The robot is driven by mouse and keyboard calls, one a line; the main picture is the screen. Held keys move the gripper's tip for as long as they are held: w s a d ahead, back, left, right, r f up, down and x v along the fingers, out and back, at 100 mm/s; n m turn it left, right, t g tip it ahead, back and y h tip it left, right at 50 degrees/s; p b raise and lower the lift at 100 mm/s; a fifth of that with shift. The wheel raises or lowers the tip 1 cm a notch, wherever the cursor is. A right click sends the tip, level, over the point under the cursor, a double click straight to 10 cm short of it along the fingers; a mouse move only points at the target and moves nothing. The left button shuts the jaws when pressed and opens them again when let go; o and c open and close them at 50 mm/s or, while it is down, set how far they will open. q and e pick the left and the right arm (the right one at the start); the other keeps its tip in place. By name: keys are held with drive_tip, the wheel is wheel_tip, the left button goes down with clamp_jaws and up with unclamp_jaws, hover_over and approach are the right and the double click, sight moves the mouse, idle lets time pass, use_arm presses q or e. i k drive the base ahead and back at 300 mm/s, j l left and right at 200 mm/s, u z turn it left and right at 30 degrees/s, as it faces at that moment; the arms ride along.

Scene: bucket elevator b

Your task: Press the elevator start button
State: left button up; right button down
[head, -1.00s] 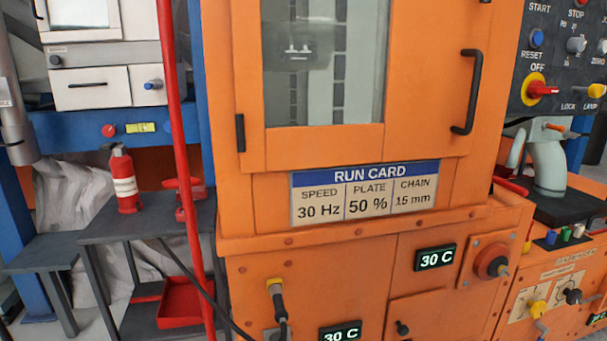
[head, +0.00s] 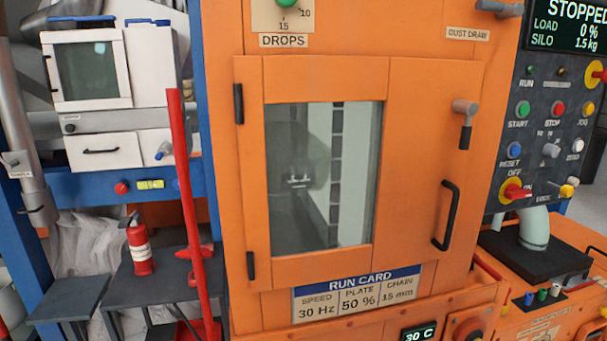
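The green START button (head: 523,108) is on the dark control panel (head: 541,146) at the right of the head view, with its label below it. The red STOP button (head: 559,109) is to its right, and a yellow JOG button (head: 587,109) is farther right. The display (head: 569,27) above reads STOPPED, LOAD 0 %, SILO 1.5 kg. Neither of my grippers shows in the head view.
An orange cabinet (head: 419,150) with a windowed door and black handle (head: 446,216) fills the middle. A red pole (head: 185,190) stands left of it. A fire extinguisher (head: 139,246) is on a grey table. A pale pipe (head: 534,228) stands below the panel.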

sight(525, 109)
drive_tip(key=z, duration=1)
